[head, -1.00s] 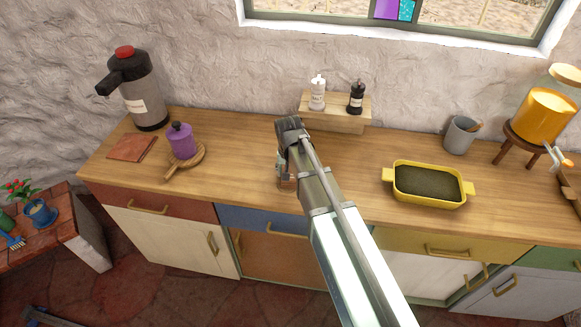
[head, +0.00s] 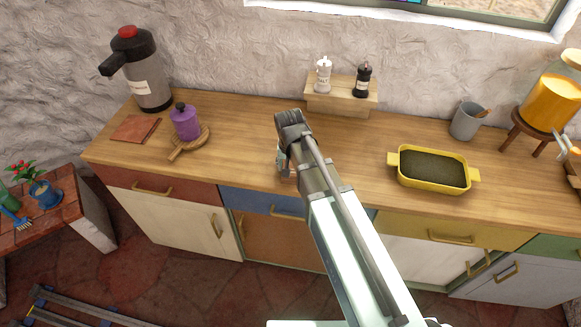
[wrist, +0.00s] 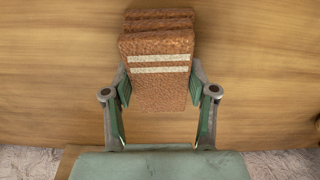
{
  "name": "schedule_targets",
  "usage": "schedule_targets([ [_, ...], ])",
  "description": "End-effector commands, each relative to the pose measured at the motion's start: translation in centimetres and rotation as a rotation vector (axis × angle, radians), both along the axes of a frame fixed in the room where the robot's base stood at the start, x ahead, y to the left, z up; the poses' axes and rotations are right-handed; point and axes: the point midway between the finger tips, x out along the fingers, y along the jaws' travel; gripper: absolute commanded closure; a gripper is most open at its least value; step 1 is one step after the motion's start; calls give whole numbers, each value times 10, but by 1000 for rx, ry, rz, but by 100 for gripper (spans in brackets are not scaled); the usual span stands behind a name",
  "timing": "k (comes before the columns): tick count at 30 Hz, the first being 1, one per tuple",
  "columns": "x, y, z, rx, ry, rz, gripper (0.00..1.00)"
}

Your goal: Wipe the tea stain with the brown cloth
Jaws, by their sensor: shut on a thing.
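The brown cloth (wrist: 158,85) is a folded, rough rust-brown piece with two pale stripes, seen in the wrist view. My gripper (wrist: 160,93) is shut on it, with a green-padded finger at each side. In the head view my gripper (head: 285,163) is over the front-middle part of the wooden counter (head: 235,135), and my arm hides most of the cloth. I cannot tell whether the cloth touches the counter. I see no tea stain in either view; my arm hides part of the counter.
A yellow dish (head: 433,170) stands to the right. A purple pot (head: 185,123) on a round board, a flask (head: 148,80) and a flat reddish-brown square (head: 135,128) are at left. A wooden stand (head: 340,95) with two shakers is behind. The counter between is clear.

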Motion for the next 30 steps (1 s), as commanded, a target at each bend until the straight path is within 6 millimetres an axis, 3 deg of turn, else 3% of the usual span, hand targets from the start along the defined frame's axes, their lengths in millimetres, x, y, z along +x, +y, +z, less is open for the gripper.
schedule_targets([
  [30,87,-15,1,0,1,2,75],
])
